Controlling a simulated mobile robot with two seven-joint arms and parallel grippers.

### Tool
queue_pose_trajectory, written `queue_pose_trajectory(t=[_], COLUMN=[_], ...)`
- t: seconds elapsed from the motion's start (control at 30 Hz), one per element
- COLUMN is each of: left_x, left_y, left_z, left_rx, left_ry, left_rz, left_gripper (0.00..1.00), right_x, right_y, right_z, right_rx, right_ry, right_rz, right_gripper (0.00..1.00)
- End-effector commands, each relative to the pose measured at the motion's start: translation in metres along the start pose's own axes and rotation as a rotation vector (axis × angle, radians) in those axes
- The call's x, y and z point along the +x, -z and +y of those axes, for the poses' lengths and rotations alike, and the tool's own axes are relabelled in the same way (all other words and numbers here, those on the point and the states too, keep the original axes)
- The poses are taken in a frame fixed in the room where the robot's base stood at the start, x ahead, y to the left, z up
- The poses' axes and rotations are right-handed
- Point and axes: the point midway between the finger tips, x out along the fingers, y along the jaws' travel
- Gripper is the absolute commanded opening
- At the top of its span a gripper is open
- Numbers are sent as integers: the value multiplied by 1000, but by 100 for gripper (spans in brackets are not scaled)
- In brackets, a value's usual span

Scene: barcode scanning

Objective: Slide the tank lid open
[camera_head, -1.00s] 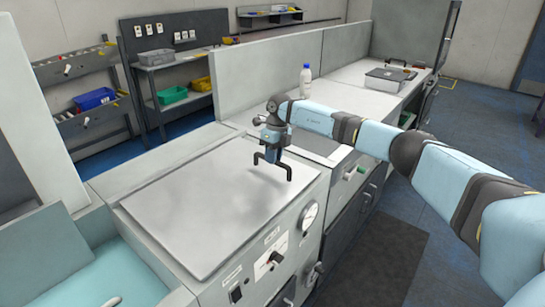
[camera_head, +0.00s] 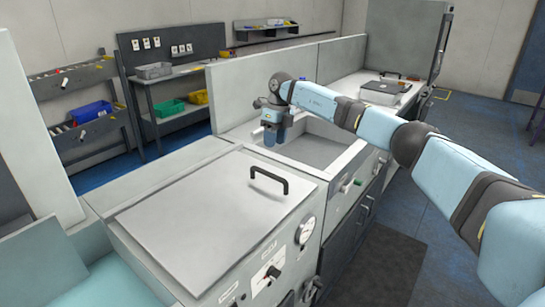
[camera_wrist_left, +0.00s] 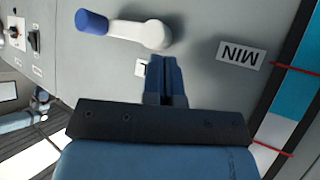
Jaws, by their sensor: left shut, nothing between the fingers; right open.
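The tank lid, a flat grey panel (camera_head: 205,215), lies on the cabinet top at the front left in the head view. Its black bar handle (camera_head: 269,180) stands near the right edge. To its right, an open rectangular basin (camera_head: 322,150) shows its grey inside. My right gripper (camera_head: 272,143) is open and empty, pointing down behind the handle and clear of it, over the left part of the basin. My left gripper shows only in the left wrist view (camera_wrist_left: 167,78). It is shut and empty, close to a grey panel.
In the left wrist view, a white lever with a blue end (camera_wrist_left: 122,28) and a MIN label (camera_wrist_left: 241,53) are near the left fingers. A pressure gauge (camera_head: 305,230) is on the cabinet front. A low back wall (camera_head: 260,88) runs behind the counter.

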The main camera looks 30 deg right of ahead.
Motion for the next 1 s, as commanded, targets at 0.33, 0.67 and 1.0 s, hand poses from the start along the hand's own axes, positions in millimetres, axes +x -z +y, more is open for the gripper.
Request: queue_pose_trajectory(t=[0.33,0.67,1.0], left_x=[0,1,1], left_y=[1,2,3], left_z=[1,4,2], left_rx=[-5,-18,-11], left_ry=[1,1,1], left_rz=[1,4,5], left_gripper=[0,0,0], right_x=[-36,-36,-36], right_y=[0,0,0], right_z=[-1,-1,-1], right_rx=[1,1,1], right_ry=[1,0,0], right_rz=[0,0,1], right_gripper=[44,44,44])
